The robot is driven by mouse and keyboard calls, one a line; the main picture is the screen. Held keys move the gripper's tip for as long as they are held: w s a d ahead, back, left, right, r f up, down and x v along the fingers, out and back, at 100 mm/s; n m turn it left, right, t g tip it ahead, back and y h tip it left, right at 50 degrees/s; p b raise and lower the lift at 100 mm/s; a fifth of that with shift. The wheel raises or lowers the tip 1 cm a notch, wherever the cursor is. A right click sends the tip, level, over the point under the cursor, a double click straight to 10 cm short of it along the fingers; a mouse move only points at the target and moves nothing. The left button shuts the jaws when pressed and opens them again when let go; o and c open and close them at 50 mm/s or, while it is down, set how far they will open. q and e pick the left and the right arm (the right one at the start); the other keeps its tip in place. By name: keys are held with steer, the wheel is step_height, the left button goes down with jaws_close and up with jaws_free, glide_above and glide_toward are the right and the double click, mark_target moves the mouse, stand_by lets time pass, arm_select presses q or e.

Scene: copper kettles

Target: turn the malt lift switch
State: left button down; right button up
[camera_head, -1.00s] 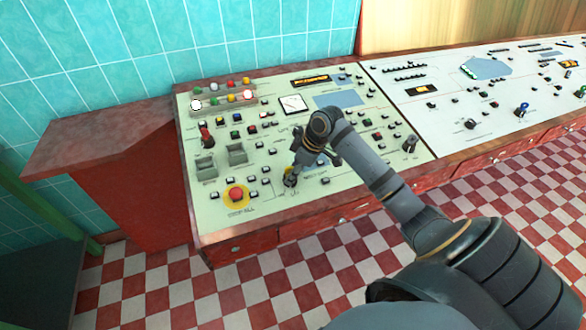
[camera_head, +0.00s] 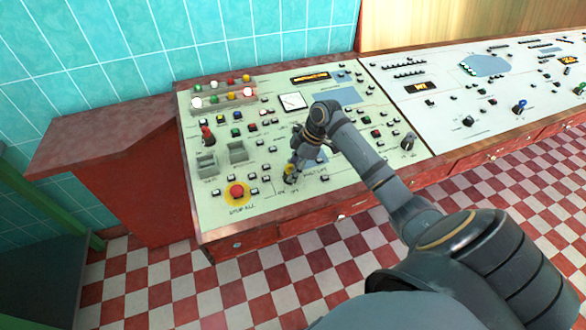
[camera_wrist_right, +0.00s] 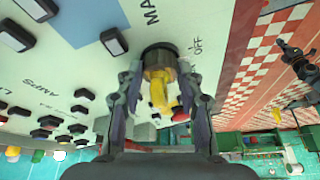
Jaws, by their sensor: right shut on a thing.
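The malt lift switch (camera_wrist_right: 160,82) is a yellow knob on a dark round base on the pale console panel. In the right wrist view, printing by it reads "MA" and "OFF"; the rest of the label is cut off. My right gripper (camera_wrist_right: 160,98) is shut on the knob, one finger on each side. In the head view, my right gripper (camera_head: 291,174) is low on the left console panel, right of the red stop button, and largely hides the switch. My left gripper does not show in the head view.
The red STOP ALL button (camera_head: 236,190) on its yellow disc is close by on the left. Levers, small buttons and lamps crowd the panel (camera_head: 335,176). A second white panel (camera_head: 450,130) continues to the right. A dark jointed shape (camera_wrist_right: 300,62) in the wrist view is unclear.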

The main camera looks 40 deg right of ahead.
stand_by(0.5)
steer(key=o, duration=1.2)
steer(key=shift+r, duration=0.1)
steer(key=v, duration=1.1)
steer(key=shift+d+r, duration=0.15)
steer(key=shift+r, duration=0.25)
